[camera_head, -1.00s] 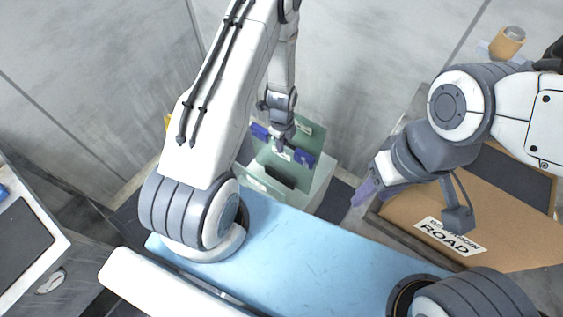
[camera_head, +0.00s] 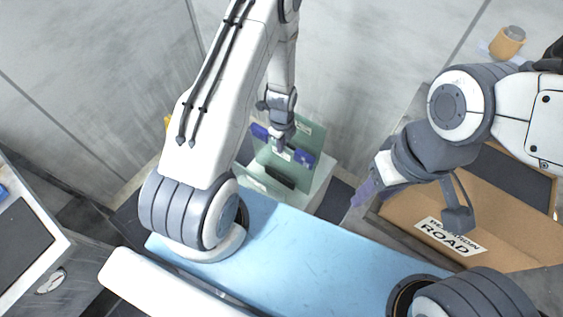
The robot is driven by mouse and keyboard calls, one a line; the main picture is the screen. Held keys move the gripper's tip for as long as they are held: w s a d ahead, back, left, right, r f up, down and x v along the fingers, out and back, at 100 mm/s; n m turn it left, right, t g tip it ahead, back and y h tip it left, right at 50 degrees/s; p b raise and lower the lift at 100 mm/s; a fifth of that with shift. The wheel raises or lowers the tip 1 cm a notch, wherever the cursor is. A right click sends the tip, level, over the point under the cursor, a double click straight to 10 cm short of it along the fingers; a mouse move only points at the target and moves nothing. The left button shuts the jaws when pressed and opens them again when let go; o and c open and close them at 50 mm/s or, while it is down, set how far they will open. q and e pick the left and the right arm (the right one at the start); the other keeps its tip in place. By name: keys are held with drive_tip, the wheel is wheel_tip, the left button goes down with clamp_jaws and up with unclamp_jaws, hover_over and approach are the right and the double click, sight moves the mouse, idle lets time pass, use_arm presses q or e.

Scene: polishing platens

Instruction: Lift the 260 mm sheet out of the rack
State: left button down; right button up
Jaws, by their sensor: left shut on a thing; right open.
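A pale green sheet (camera_head: 269,158) stands upright in the rack (camera_head: 319,187), a light box-like holder on the floor beyond the blue surface. My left gripper (camera_head: 280,147) reaches down from above and is shut on the sheet's upper edge, between two blue blocks (camera_head: 260,131). The fingertips are small and partly hidden, so the exact grip is hard to see. I cannot read any size marking. My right gripper (camera_head: 362,191) is open and empty, to the right of the rack.
A light blue surface (camera_head: 300,250) lies in front. A cardboard box (camera_head: 500,240) with a "ROAD" label is on the right, with a tape roll (camera_head: 508,42) farther back. Grey walls stand close behind the rack. A white-framed dark panel (camera_head: 22,240) is at the left.

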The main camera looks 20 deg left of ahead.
use_arm(q)
drive_tip(key=shift+w+r, duration=0.1)
drive_tip(key=shift+r, duration=0.1)
drive_tip(key=shift+r+p, duration=3.4)
drive_tip(key=shift+r, duration=0.7)
